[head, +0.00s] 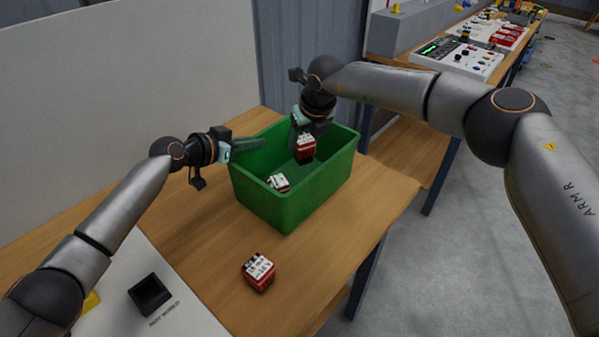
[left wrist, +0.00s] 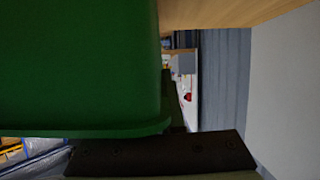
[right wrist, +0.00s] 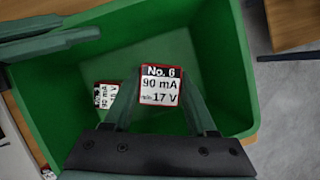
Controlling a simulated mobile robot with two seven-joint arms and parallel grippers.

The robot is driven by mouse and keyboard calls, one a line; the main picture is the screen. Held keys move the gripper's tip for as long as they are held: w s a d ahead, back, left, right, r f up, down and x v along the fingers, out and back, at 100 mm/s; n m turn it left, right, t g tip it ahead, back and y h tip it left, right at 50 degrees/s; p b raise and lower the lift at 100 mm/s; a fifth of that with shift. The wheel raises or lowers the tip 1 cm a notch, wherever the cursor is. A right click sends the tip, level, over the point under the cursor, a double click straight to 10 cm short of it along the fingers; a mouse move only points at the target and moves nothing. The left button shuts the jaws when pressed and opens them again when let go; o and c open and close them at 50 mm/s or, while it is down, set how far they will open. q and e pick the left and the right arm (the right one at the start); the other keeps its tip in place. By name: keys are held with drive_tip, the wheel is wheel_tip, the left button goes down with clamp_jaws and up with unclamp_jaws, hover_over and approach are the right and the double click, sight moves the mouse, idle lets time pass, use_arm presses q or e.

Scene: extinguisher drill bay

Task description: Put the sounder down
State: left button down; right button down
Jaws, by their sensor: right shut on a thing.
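The sounder, a small red block with a white label reading "No. 6, 90 mA, 17 V" (right wrist: 160,85), is between the fingertips of my right gripper (right wrist: 160,100). In the head view the sounder (head: 306,148) hangs inside the mouth of the green bin (head: 291,209), above its floor. My right gripper (head: 303,130) is shut on it and points down. My left gripper (head: 250,144) is at the bin's left rim, with nothing visible in it; whether its jaws are apart is unclear. The bin wall fills much of the left wrist view (left wrist: 75,60).
A similar labelled block (head: 279,183) lies in the bin, lower left of the held one. Another red-and-white block (head: 258,272) stands on the wooden table (head: 205,262) in front. A black square holder (head: 149,294) is on a white board. A grey wall panel (head: 120,110) stands behind.

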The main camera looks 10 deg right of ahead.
sight(303, 163)
drive_tip(key=shift+f, duration=3.4)
drive_tip(key=shift+f, duration=0.2)
drive_tip(key=shift+c, duration=1)
unclamp_jaws()
drive_tip(key=v, duration=1.2)
drive_tip(key=shift+r, duration=0.2)
use_arm(q)
drive_tip(key=c, duration=1)
unclamp_jaws()
drive_tip(key=shift+o, duration=0.2)
